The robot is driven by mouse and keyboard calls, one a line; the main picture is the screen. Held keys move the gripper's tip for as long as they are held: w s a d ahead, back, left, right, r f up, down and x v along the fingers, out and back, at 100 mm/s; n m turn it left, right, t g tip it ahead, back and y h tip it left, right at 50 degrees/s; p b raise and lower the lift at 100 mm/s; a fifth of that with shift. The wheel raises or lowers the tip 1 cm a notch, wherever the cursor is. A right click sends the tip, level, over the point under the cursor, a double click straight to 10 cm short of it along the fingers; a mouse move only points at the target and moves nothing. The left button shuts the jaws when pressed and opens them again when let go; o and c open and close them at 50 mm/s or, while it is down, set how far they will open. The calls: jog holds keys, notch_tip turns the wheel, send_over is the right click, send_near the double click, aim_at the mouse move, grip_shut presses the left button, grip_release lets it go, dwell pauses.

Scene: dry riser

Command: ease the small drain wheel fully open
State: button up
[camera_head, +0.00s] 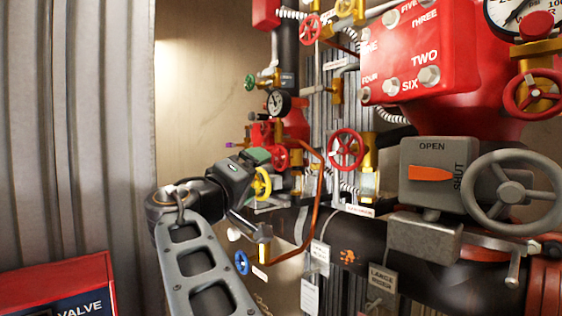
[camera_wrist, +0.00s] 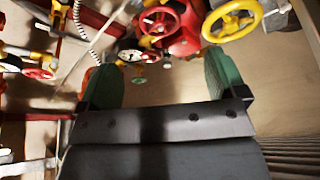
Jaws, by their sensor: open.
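Several small handwheels show, and I cannot tell from any readable label which is the drain wheel. A yellow wheel (camera_head: 262,184) sits just beside my gripper (camera_head: 256,158) in the head view; it also shows at the upper right of the wrist view (camera_wrist: 232,18), outside the jaws. A small blue wheel (camera_head: 241,262) is low, below the gripper. A small green wheel (camera_head: 250,82) is higher up. My gripper is open and empty in the wrist view (camera_wrist: 160,66), its green-padded fingers apart, with a small green wheel (camera_wrist: 139,81) beyond, between them.
A red wheel (camera_head: 346,150) and a large grey wheel (camera_head: 513,191) with an OPEN/SHUT indicator box (camera_head: 438,172) stand to the right. An orange-brown tube (camera_head: 320,190) curves near the gripper. A black pipe (camera_head: 350,235) runs below. Corrugated wall (camera_head: 75,130) is left.

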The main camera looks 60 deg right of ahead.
aim_at(279, 159)
jog(key=p+x, duration=0.4)
jog(key=x, duration=0.7)
jog(key=shift+d+r, duration=0.1)
jog(key=shift+d, duration=0.15)
jog(key=shift+c, duration=0.3)
jog(key=c, duration=0.9)
jog(key=shift+o, duration=0.2)
jog(key=shift+s+n, duration=0.1)
jog(key=shift+n, duration=0.2)
jog(key=n+p, duration=0.1)
jog(key=n, duration=0.1)
jog(key=n+t+y+p, duration=0.1)
jog(key=n+p, duration=0.1)
jog(key=shift+r+y, duration=0.2)
jog(key=shift+y, duration=0.1)
jog(key=shift+f+n+y+p, duration=0.1)
jog(key=shift+n+y+p, duration=0.4)
jog(key=shift+n+p, duration=0.7)
jog(key=shift+f, duration=0.1)
